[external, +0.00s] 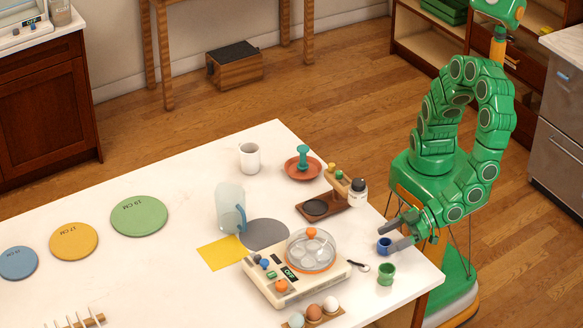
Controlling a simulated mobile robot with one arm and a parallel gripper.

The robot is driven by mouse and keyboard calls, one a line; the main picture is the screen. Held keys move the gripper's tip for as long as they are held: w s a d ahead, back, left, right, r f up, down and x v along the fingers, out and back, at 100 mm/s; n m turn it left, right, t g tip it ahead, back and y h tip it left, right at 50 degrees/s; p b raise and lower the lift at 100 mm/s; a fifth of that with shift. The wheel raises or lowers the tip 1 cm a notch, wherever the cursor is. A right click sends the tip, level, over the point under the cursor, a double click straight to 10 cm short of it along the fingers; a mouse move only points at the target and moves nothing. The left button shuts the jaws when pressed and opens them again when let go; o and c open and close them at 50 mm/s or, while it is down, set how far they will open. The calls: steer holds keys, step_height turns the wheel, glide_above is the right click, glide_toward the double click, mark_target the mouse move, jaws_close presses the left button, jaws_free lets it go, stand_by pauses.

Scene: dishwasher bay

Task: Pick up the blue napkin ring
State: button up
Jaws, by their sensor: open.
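The blue napkin ring (384,246) stands on the white counter near its right edge. My gripper (391,236) is open and low over the counter, right at the ring. One dark finger reaches out behind the ring. The other finger overlaps the ring's right side in the picture. I cannot tell whether either finger touches it.
A green cup-like piece (386,274) stands just in front of the blue ring. A small black-handled spoon (358,266) and the egg cooker (297,277) lie to the left. A wooden stand (325,207) with a white-and-black bottle (357,191) is behind. Several eggs sit in front.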

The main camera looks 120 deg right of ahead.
mark_target(379, 246)
steer(key=shift+w+f, duration=0.2)
steer(key=shift+w, duration=0.3)
steer(key=shift+w+f, duration=0.2)
steer(key=shift+w, duration=0.3)
steer(key=shift+x, duration=1.15)
steer(key=c, duration=1)
